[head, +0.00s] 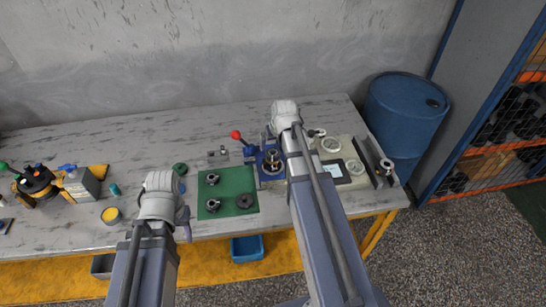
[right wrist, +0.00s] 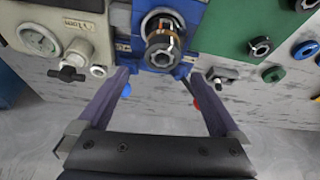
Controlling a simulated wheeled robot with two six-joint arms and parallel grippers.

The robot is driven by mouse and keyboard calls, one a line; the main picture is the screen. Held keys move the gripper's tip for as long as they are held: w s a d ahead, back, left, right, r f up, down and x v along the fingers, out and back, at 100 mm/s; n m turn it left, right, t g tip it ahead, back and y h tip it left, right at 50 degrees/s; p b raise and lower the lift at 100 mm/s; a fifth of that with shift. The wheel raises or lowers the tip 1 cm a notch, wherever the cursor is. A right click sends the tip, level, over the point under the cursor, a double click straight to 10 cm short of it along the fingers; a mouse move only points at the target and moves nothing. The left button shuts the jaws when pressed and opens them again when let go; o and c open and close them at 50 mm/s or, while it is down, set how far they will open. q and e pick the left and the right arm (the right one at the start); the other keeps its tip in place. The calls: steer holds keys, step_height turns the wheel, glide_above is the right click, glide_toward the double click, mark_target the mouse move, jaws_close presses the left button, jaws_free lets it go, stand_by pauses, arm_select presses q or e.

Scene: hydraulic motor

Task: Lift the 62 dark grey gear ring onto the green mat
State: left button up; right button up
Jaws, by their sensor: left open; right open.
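The green mat (head: 226,183) lies left of a blue fixture (head: 262,172). The fixture holds an upright metal stack (head: 273,155) with dark and copper-coloured rings; the stack also shows in the right wrist view (right wrist: 163,45). A dark grey disc (head: 244,201) lies flat on the mat, and two dark ringed parts (head: 211,178) lie left of it. No number 62 is readable, so I cannot tell which part is the gear ring. My right gripper (right wrist: 158,78) is open and empty, its fingers pointing toward the fixture. My left gripper (head: 184,218) is open near the table's front edge, left of the mat.
A red-knobbed lever (head: 236,135) stands left of the fixture. A beige panel (head: 342,152) with round fittings lies right. Small grey parts (head: 218,153) and a green ring (head: 180,168) lie beyond the mat. A blue barrel (head: 405,115) stands beyond the table's right end.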

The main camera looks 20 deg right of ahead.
mark_target(273, 152)
steer(key=shift+s+b+x, duration=0.2)
steer(key=shift+b+x, duration=1.1)
steer(key=shift+s+b+x, duration=0.2)
steer(key=shift+b+x, duration=1.1)
steer(key=shift+x, duration=0.05)
steer(key=shift+a, duration=0.2)
jaws_close()
